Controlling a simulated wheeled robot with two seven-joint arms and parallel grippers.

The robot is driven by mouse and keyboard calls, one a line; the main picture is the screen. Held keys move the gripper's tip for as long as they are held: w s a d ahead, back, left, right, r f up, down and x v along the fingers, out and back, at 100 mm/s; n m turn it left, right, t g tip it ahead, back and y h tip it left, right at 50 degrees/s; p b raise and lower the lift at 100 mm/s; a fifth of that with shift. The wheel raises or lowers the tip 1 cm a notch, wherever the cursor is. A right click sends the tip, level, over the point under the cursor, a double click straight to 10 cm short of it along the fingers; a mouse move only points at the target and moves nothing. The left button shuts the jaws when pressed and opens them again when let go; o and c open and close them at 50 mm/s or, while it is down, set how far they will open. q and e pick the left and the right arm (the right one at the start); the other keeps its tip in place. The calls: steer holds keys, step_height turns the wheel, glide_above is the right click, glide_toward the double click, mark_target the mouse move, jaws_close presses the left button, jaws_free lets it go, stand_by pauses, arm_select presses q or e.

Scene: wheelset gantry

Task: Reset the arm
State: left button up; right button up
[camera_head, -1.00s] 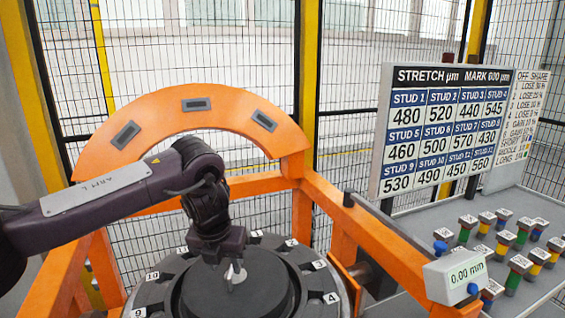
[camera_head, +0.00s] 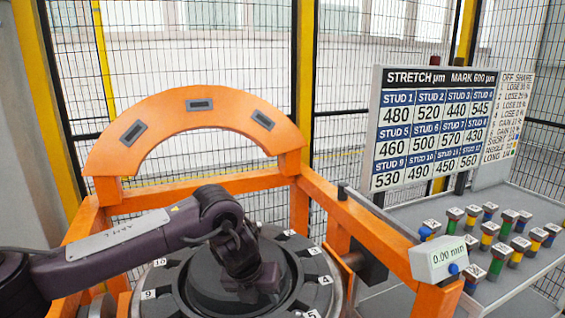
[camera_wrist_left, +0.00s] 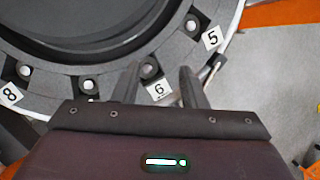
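My left arm comes in from the left in the head view, elbow raised, and reaches down over the dark round wheel hub. My left gripper (camera_wrist_left: 157,78) shows in the left wrist view with its two dark fingers apart and nothing between their tips. The fingers point at the hub's rim near the number 6 tag (camera_wrist_left: 159,90). In the head view the fingertips are hidden or cut off at the bottom edge. The dark hub ring (camera_head: 168,284) has numbered tags around it. My right gripper is not in view.
An orange gantry arch (camera_head: 150,115) stands behind the hub, with an orange rail at the right. A gauge box (camera_head: 438,258) reads 0.00 mm. A stretch board (camera_head: 437,130) stands behind a grey table (camera_head: 400,300) with several coloured studs. A wire fence closes the back.

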arm_select(q)
steer(key=s+d+n+t+h, duration=0.2)
steer(key=s+d+n+h, duration=0.3)
steer(key=d, duration=0.4)
steer(key=s+d+n+t+h, duration=0.1)
steer(key=s+d+n+h, duration=0.1)
steer(key=s+d+n, duration=0.45)
steer(key=s+a+f+n+t+y, duration=0.1)
steer(key=a+f+n+y, duration=0.1)
steer(key=a+n, duration=0.5)
steer(key=s+a+f+n+t+y, duration=0.1)
steer(key=a+f+n+y, duration=0.2)
steer(key=a+n, duration=0.35)
steer(key=s+a+f+n+g+y, duration=0.2)
steer(key=s+a+f+n+g, duration=0.15)
steer(key=s+a+n, duration=0.45)
steer(key=s+a+f+n+g+y, duration=0.25)
steer(key=s+a+f, duration=0.25)
steer(key=a, duration=0.4)
step_height(320, 180, down, 31)
steer(key=s, duration=0.3)
steer(key=s+a+f, duration=0.1)
steer(key=s+f, duration=0.7)
steer(key=s, duration=0.1)
steer(key=s+a+f+g+b, duration=0.1)
steer(key=s+a+f, duration=0.1)
steer(key=s+f, duration=0.7)
steer(key=shift+s+a+f, duration=0.15)
steer(key=shift+s+a, duration=0.1)
steer(key=shift+s, duration=0.15)
